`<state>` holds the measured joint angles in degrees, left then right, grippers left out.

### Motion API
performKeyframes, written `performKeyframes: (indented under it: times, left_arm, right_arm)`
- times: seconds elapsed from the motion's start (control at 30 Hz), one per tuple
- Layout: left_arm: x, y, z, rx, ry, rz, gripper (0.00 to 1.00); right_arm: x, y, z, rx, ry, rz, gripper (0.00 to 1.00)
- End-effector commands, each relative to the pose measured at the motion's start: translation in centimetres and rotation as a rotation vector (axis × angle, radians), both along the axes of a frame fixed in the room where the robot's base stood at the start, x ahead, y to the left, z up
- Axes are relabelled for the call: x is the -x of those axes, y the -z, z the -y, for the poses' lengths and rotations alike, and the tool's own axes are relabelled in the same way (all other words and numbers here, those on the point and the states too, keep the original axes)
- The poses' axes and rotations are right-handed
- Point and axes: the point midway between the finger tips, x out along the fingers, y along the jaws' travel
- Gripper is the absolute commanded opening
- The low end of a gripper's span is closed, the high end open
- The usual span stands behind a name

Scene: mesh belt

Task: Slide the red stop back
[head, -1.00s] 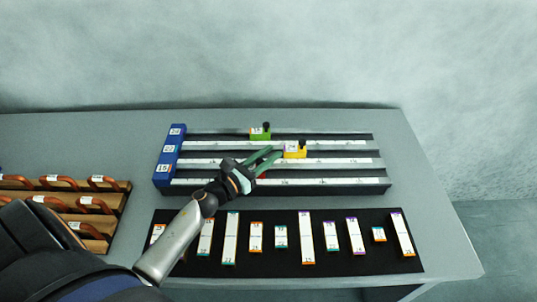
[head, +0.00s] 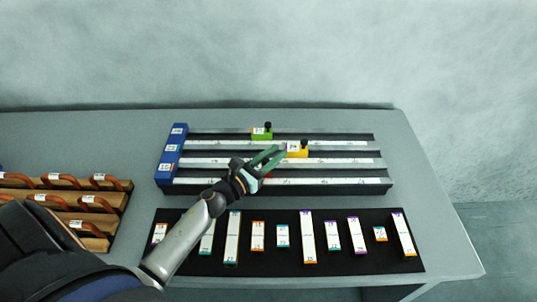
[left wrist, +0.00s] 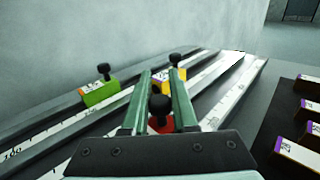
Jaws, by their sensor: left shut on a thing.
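The red stop (left wrist: 158,127) is on the rail nearest the front, mostly hidden by my left gripper; its black knob (left wrist: 160,107) stands between the fingers. In the head view only a small red patch (head: 268,176) shows beneath the gripper. My left gripper (head: 277,152) has its green fingers on either side of the knob, shut on the stop; it also shows in the left wrist view (left wrist: 161,78). The yellow stop (head: 298,150) and the green stop (head: 260,133) sit on rails farther back. My right gripper is not in view.
A blue end block (head: 172,143) with number labels closes the rails' left end. A black mat (head: 270,262) in front holds several labelled white bars. A wooden rack (head: 20,190) with brown handles stands at the left. The table (head: 425,200) is bare at the right.

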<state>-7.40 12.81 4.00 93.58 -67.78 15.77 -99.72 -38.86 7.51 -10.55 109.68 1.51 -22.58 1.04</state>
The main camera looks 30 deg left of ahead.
Motion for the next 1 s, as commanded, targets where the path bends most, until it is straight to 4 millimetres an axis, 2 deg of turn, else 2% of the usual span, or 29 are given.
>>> performKeyframes:
  times: [0.03, 0.2, 0.3, 0.47, 0.73, 0.77, 1.0]
  left_arm:
    - [-1.0, -0.4, 2.4, 0.009, 0.026, 0.012, 0.00]
    - [-3.4, -0.5, 6.4, 0.011, 0.026, 0.014, 0.00]
    - [-4.4, -0.5, 8.0, 0.011, 0.026, 0.013, 0.00]
    - [-5.0, -0.5, 9.2, 0.009, 0.026, 0.012, 0.00]
    - [-5.0, -0.6, 9.3, 0.009, 0.028, 0.012, 0.00]
    - [-5.0, -0.6, 9.3, 0.009, 0.029, 0.012, 0.29]
    - [-5.0, -0.5, 9.1, 0.007, 0.024, 0.010, 0.56]
  right_arm:
    - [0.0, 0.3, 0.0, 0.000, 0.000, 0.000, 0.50]
    - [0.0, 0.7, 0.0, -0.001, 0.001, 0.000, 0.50]
    - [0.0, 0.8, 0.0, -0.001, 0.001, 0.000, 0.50]
    - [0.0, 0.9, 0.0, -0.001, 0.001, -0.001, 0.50]
    - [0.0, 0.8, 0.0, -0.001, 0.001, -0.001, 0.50]
    - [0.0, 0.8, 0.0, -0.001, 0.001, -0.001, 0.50]
    - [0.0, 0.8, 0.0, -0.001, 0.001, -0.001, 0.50]
